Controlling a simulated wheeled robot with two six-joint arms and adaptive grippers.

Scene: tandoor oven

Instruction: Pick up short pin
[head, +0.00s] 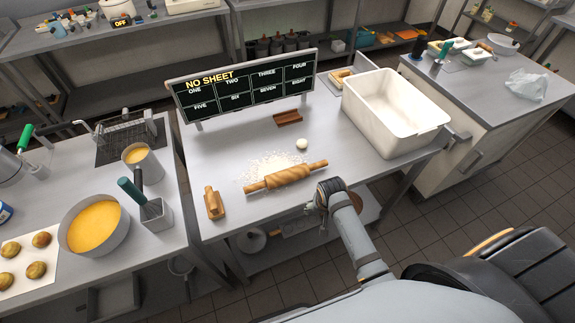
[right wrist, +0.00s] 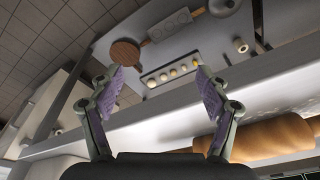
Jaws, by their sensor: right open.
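A wooden rolling pin (head: 285,177) lies on a patch of flour near the front of the steel table. It is the only pin I can make out clearly, and I cannot tell if it is the short one. In the right wrist view the pin (right wrist: 272,138) is at the lower right, beside the jaws. My left gripper is not in view.
A dough ball (head: 302,144), a small wooden piece (head: 213,203) and a brown holder (head: 288,118) are on the table. A sign board (head: 245,82) stands behind; a white tub (head: 395,110) is at right. The lower shelf holds a round board (right wrist: 126,52) and a tray (right wrist: 172,74).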

